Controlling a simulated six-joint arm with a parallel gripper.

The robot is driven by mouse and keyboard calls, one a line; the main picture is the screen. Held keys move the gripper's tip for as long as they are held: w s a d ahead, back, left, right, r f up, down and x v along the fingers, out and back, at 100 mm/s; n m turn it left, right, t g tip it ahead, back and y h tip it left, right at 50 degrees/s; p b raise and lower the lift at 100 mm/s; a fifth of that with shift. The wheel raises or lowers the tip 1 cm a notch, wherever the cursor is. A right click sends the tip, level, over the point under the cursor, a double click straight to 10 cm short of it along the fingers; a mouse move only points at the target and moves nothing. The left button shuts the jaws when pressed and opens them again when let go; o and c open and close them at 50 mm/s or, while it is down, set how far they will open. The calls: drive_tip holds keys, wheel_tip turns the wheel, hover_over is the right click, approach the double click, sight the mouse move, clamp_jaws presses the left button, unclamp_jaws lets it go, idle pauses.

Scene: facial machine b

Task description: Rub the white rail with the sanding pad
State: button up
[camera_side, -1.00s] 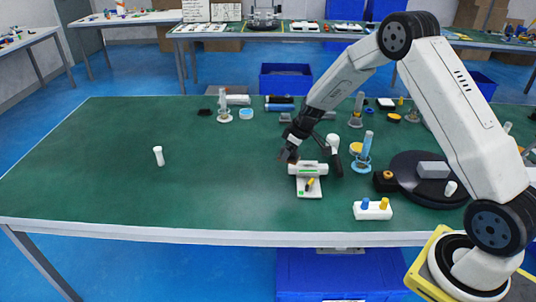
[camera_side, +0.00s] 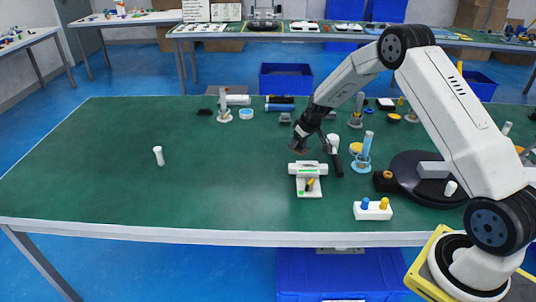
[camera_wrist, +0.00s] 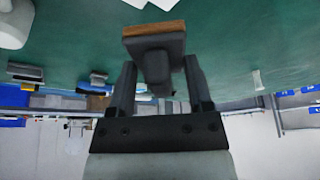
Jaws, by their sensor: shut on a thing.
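The white rail (camera_side: 308,169) is a short white bar lying crosswise on a white base with green and yellow parts, near the table's middle. My gripper (camera_side: 303,140) is just above and behind the rail in the side view. In the wrist view my gripper (camera_wrist: 158,80) is shut on the sanding pad (camera_wrist: 154,32), a grey block with a handle and a brown face. The pad (camera_side: 298,150) is small and dark in the side view, with a slight gap in the picture between it and the rail. Contact cannot be told.
A black-handled tool with a white head (camera_side: 335,155) lies just right of the rail. A blue cylinder on a stand (camera_side: 364,150), a black turntable (camera_side: 405,185) and a white block with pegs (camera_side: 373,210) stand further right. The table's left is mostly clear, with a white cylinder (camera_side: 158,156).

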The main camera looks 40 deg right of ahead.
sight(296, 164)
drive_tip(key=shift+f, duration=3.15)
drive_tip(key=shift+s+d+f, duration=0.1)
drive_tip(key=shift+d+f, duration=0.05)
drive_tip(key=shift+f, duration=0.15)
drive_tip(key=shift+c, duration=0.5)
drive_tip(key=shift+s+d+f, duration=0.15)
drive_tip(key=shift+s+d, duration=2.5)
drive_tip(key=shift+s, duration=0.1)
drive_tip(key=shift+w+a, duration=2.65)
drive_tip(key=r, duration=0.2)
drive_tip(key=shift+w+a+r, duration=0.2)
drive_tip(key=shift+w+r, duration=0.05)
drive_tip(key=shift+r, duration=2.85)
